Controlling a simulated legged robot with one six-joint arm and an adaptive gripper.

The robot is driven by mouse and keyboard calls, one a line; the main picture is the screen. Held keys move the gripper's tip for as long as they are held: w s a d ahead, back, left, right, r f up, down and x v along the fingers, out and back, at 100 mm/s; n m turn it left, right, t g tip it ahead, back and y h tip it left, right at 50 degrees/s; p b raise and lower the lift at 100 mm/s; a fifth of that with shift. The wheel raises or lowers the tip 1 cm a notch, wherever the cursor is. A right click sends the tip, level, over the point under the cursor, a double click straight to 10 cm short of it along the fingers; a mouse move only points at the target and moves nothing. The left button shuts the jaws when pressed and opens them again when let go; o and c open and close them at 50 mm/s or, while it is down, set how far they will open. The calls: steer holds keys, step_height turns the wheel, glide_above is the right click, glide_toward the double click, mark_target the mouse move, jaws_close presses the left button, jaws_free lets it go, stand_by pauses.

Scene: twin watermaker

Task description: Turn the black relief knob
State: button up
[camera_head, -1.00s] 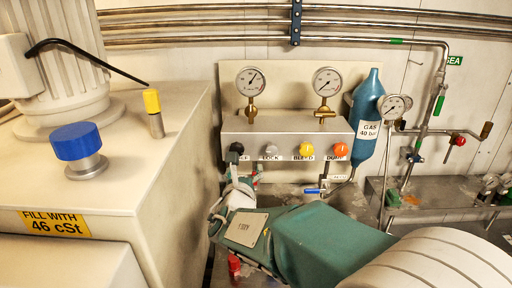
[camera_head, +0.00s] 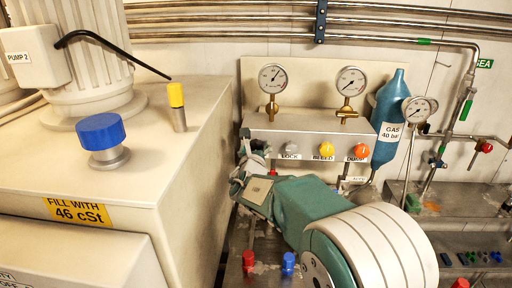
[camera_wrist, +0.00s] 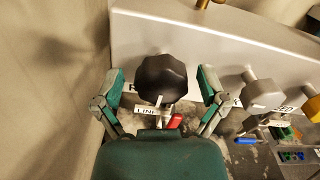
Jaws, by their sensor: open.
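The black relief knob (camera_wrist: 161,78) is faceted and stands out from the sloping grey panel in the wrist view. My gripper (camera_wrist: 162,88) is open, with one green-padded finger to the left of the knob and one to the right. There are visible gaps between both fingers and the knob. A label behind the knob is mostly covered by it. In the head view my gripper (camera_head: 252,160) is at the left end of the panel (camera_head: 310,140), where it and my arm largely hide the black knob.
Right of the black knob are the grey LOCK knob (camera_head: 292,146), yellow BLEED knob (camera_head: 326,149) and orange DUMP knob (camera_head: 361,151). A blue gas bottle (camera_head: 388,125) stands right of the panel. A large cream cabinet (camera_head: 190,150) stands close on the left. A red handle (camera_wrist: 175,121) shows below the knob.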

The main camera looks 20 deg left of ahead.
steer(key=shift+a, duration=0.2)
steer(key=shift+d, duration=0.25)
steer(key=c, duration=1.2)
steer(key=shift+o, duration=0.3)
steer(key=shift+m, duration=0.5)
steer(key=m, duration=0.3)
steer(key=shift+m, duration=0.4)
steer(key=m, duration=0.4)
steer(key=shift+m, duration=0.3)
steer(key=m, duration=0.4)
steer(key=shift+f+m, duration=0.15)
steer(key=shift+m, duration=2.05)
